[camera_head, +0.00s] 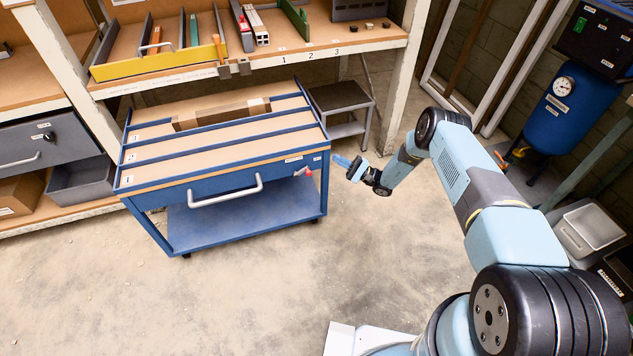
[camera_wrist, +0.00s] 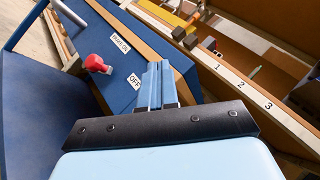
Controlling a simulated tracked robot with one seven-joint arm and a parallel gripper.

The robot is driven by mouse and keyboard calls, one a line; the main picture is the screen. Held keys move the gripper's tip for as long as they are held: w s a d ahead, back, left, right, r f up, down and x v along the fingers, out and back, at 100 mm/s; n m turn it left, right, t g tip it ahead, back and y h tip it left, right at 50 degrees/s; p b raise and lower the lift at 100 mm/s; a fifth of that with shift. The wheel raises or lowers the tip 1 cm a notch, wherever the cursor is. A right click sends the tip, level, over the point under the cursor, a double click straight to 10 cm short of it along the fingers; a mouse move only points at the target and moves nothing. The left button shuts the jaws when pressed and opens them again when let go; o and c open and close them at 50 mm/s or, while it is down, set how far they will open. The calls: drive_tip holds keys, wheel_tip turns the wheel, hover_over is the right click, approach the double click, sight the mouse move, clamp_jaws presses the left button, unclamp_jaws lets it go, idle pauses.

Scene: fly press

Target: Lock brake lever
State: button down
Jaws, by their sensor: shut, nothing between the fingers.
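The brake lever, with a red knob (camera_head: 308,172), sits on the front right corner of the blue cart (camera_head: 225,218). In the wrist view the red knob (camera_wrist: 95,63) is left of the fingers, on the cart's blue panel. A white label that seems to read "BRAKE ON" (camera_wrist: 120,43) and an "OFF" label (camera_wrist: 134,80) are to its right. I cannot tell which one the lever is set to. My gripper (camera_head: 342,161) is right of the cart's corner, apart from the knob. Its blue fingers (camera_wrist: 156,75) are shut and empty, pointing toward the panel near "OFF".
A brown bar (camera_head: 222,113) lies on the cart top. A shelf (camera_head: 340,42) with numbered bays stands behind, with a small grey step stand (camera_head: 340,97) below it. A blue tank (camera_head: 560,112) is at right. The floor in front of the cart is clear.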

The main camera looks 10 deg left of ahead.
drive_tip(key=s+d+f+m+t, duration=0.1)
drive_tip(key=s+f+m+t, duration=0.1)
drive_tip(key=f, duration=0.6)
drive_tip(key=s+d+f+m+t, duration=0.2)
drive_tip(key=s+f+t, duration=0.3)
drive_tip(key=f, duration=0.3)
drive_tip(key=shift+s+f+m+t+h, duration=0.15)
drive_tip(key=shift+m+t+h, duration=0.25)
drive_tip(key=shift+m+t, duration=0.4)
drive_tip(key=s+r+x, duration=0.1)
drive_tip(key=s+x, duration=0.1)
drive_tip(key=x, duration=1)
drive_tip(key=shift+a+r, duration=0.3)
drive_tip(key=shift+r, duration=0.2)
drive_tip(key=shift+s, duration=0.1)
